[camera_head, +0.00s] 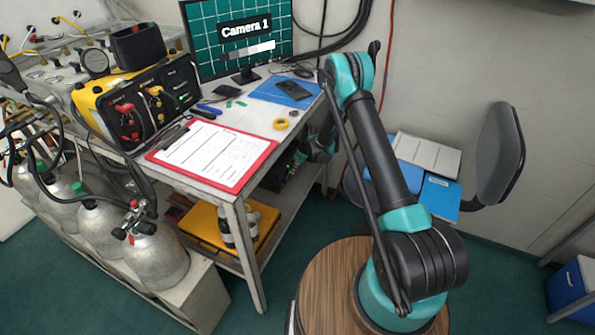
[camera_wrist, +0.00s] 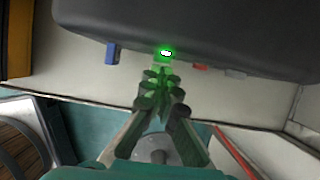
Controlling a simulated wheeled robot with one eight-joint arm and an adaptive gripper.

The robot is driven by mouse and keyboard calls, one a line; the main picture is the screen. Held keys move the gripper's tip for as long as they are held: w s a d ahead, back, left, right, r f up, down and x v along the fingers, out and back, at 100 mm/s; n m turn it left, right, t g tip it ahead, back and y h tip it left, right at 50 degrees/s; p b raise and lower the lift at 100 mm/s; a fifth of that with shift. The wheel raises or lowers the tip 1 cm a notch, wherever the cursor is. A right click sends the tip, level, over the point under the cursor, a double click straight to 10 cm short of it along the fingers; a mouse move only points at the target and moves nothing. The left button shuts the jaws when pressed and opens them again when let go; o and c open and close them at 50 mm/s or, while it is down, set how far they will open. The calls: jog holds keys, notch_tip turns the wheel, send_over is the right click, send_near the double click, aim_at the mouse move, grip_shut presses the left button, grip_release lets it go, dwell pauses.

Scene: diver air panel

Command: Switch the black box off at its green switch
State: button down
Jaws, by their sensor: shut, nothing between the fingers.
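The black box (camera_wrist: 225,30) fills the top of the wrist view, its near edge running across. Its green switch (camera_wrist: 166,53) glows brightly at that edge. My gripper (camera_wrist: 163,75) is shut and empty, its fingertips just below the switch in the picture and lit green. I cannot tell whether the tips touch the switch. In the head view my gripper is down by the right end of the workbench, largely hidden by my arm and the bench. A dark shape with a faint green glow shows there; I cannot make out the box clearly.
A blue part (camera_wrist: 112,53) and a red part (camera_wrist: 200,67) sit on the box's edge either side of the switch. The workbench (camera_head: 240,115) carries a red clipboard (camera_head: 212,155) and a monitor (camera_head: 240,40). A yellow case (camera_head: 210,236) lies on the lower shelf.

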jog(key=shift+w+a+r+h, duration=0.1)
jog(key=shift+w+a+h, duration=0.05)
jog(key=shift+a+h, duration=0.2)
jog(key=shift+r, duration=0.15)
dwell(0.3)
jog(key=shift+r, duration=0.65)
jog(key=s+d+r, duration=0.1)
jog(key=s+d, duration=0.3)
jog(key=d, duration=0.7)
jog(key=shift+d, duration=0.35)
jog(key=shift+s, duration=0.1)
